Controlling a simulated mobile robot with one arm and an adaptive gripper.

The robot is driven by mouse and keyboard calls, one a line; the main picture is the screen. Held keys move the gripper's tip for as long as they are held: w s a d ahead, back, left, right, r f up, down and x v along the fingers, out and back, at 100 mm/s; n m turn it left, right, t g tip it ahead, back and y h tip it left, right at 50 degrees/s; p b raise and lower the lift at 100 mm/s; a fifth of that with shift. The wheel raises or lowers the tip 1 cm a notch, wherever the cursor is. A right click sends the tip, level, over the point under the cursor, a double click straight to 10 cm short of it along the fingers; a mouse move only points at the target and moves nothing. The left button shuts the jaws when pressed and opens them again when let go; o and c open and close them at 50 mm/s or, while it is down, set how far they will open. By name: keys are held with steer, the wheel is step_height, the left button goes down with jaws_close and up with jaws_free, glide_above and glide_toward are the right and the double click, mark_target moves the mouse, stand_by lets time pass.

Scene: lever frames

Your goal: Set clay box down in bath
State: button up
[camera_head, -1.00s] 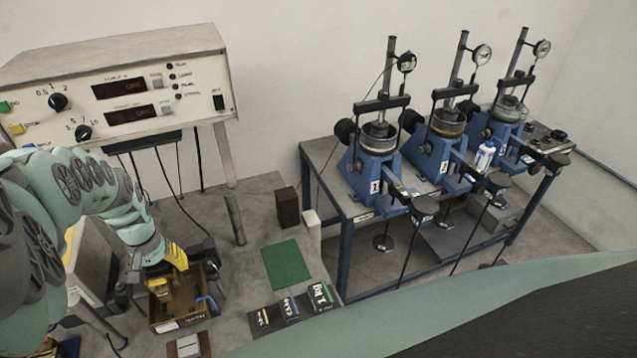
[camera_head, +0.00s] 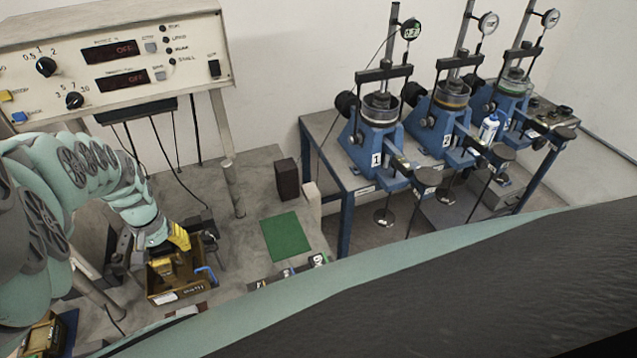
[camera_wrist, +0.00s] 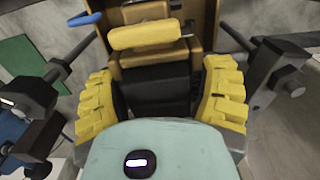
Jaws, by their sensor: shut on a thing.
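My gripper (camera_head: 178,240) has yellow ribbed fingers and is low at the brown open-topped bin (camera_head: 178,296). In the wrist view its fingers (camera_wrist: 160,95) stand either side of a dark-faced block with a tan top, which I take to be the clay box (camera_wrist: 155,80); the contact is partly hidden. A yellow bar lies across tan parts just beyond it. In the head view, tan and yellow parts show inside the bin beneath my gripper. I cannot tell for certain which thing is the bath.
A green mat (camera_head: 286,236) and a dark block (camera_head: 287,179) lie right of the bin. A control panel (camera_head: 120,65) stands behind. Several blue dial-gauge frames (camera_head: 380,148) stand on the right table. Labelled weights (camera_head: 285,274) are partly hidden by my body.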

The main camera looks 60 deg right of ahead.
steer(key=shift+w+f+b, duration=0.1)
steer(key=shift+f+b, duration=2.75)
steer(key=shift+f, duration=0.2)
steer(key=o, duration=1.3)
steer(key=shift+r, duration=0.1)
step_height(320, 180, up, 10)
steer(key=shift+w+f, duration=0.1)
steer(key=shift+f, duration=0.05)
steer(key=shift+w+d+r, duration=0.1)
steer(key=shift+r, duration=0.95)
